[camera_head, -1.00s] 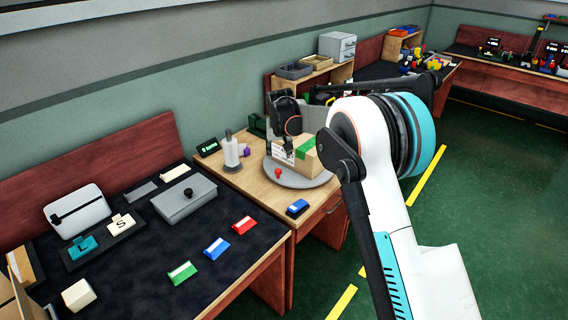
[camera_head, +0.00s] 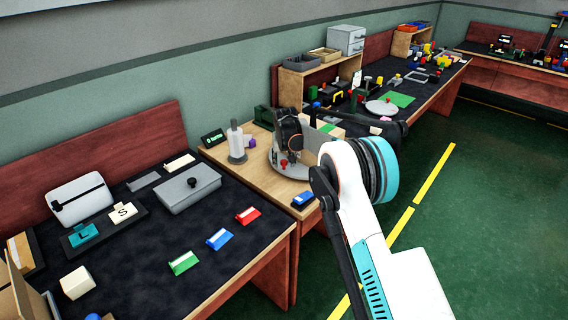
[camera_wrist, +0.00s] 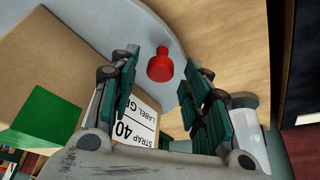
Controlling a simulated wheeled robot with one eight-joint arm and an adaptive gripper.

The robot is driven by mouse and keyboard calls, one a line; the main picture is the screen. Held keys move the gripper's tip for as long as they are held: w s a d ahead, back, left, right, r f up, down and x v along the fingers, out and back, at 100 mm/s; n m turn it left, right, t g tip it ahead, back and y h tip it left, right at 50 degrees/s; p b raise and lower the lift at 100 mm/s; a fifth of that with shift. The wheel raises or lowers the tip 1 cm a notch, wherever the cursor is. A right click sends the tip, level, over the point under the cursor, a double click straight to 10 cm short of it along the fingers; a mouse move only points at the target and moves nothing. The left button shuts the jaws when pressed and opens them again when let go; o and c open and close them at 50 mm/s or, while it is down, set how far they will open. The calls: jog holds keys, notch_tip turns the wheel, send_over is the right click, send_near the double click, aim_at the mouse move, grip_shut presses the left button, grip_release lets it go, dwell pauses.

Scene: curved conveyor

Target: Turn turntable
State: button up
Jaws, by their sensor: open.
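The turntable is a round grey disc (camera_head: 289,173) on the wooden table section; its grey surface also shows in the wrist view (camera_wrist: 172,22). A red knob (camera_head: 284,163) stands near its rim and appears in the wrist view (camera_wrist: 160,66) just beyond and between my fingertips. A cardboard box with green tape and a white label (camera_wrist: 40,70) sits on the disc; in the head view my arm hides most of it. My gripper (camera_wrist: 158,80) is open, its fingers on either side of the knob's line, with no contact visible. It also shows in the head view (camera_head: 285,157).
A white cylinder on a stand (camera_head: 236,142) and a small purple item (camera_head: 251,142) stand left of the disc. A dark worktop with a grey lidded box (camera_head: 187,192) is to the left.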

jog(key=shift+w+f, duration=0.1)
jog(key=shift+f, duration=0.2)
jog(key=shift+c, duration=0.5)
grip_shut()
